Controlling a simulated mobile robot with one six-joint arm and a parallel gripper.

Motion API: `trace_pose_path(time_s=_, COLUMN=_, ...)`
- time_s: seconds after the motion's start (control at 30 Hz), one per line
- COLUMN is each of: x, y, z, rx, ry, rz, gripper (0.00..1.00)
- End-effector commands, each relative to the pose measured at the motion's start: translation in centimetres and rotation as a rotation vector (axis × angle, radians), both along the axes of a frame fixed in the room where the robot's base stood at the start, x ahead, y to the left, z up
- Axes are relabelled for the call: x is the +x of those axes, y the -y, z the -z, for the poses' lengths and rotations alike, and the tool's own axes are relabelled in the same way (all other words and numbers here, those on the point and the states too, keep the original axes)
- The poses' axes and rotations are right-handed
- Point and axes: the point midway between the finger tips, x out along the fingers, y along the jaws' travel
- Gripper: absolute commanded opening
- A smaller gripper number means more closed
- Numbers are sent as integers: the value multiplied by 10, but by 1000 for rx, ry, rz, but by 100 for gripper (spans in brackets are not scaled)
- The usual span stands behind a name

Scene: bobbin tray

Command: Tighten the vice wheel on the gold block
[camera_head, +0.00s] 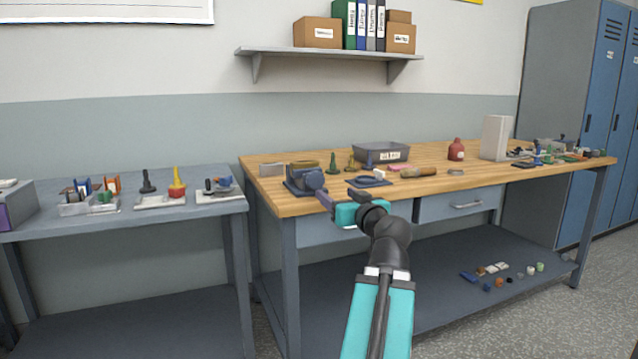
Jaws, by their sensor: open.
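A dark blue-grey vice (293,184) stands at the front left of the wooden workbench. A gold block (304,164) shows at its top, between or on the jaws; I cannot tell how firmly it sits. The round vice wheel (314,179) is on the vice's right front side and faces me. My arm hides part of the bench front.
The wooden workbench (446,167) holds a grey bin (381,153), a blue piece on a plate (369,181), small green and gold pieces, a wooden-handled tool (418,172) and a red bottle (456,149). A grey side table (60,221) with small trays stands left.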

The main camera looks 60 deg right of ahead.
Motion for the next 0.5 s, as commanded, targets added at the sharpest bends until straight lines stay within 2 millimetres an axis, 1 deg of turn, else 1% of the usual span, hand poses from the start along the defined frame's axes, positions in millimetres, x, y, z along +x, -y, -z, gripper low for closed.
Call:
trace_pose_path(time_s=0.27, x=9, y=7, z=-4, rx=1, ry=2, rz=-1, gripper=63)
trace_pose_path(time_s=0.5, x=21, y=15, z=-4, rx=2, ry=1, rz=0, gripper=63)
